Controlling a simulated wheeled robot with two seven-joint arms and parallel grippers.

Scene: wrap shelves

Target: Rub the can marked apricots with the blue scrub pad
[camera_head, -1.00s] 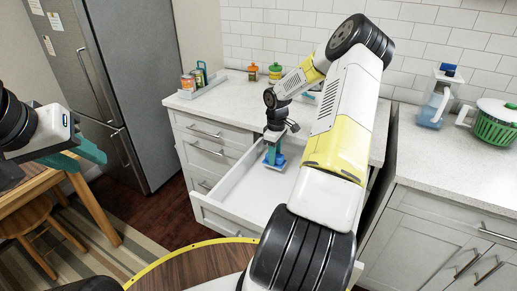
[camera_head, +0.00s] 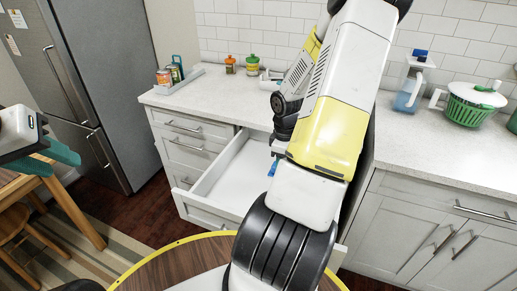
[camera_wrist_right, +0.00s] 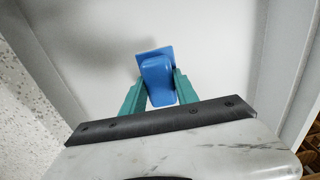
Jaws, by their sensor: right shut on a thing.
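The blue scrub pad (camera_wrist_right: 157,75), with a blue grip block, is between the teal fingers of my right gripper (camera_wrist_right: 158,92), which is shut on it. The pad is over the white inside of an open drawer (camera_head: 238,172). In the head view my right arm hides most of the gripper, and only a sliver of blue (camera_head: 273,166) shows. Cans (camera_head: 164,78) stand in a grey tray at the counter's back left; their labels are too small to read, so I cannot tell which is apricots. My left gripper (camera_head: 48,160) is open and empty at the left edge.
The grey tray (camera_head: 190,82) also holds a green item. An orange-lidded jar (camera_head: 230,65) and a green-lidded jar (camera_head: 253,64) stand beside it. The counter's front left is clear.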

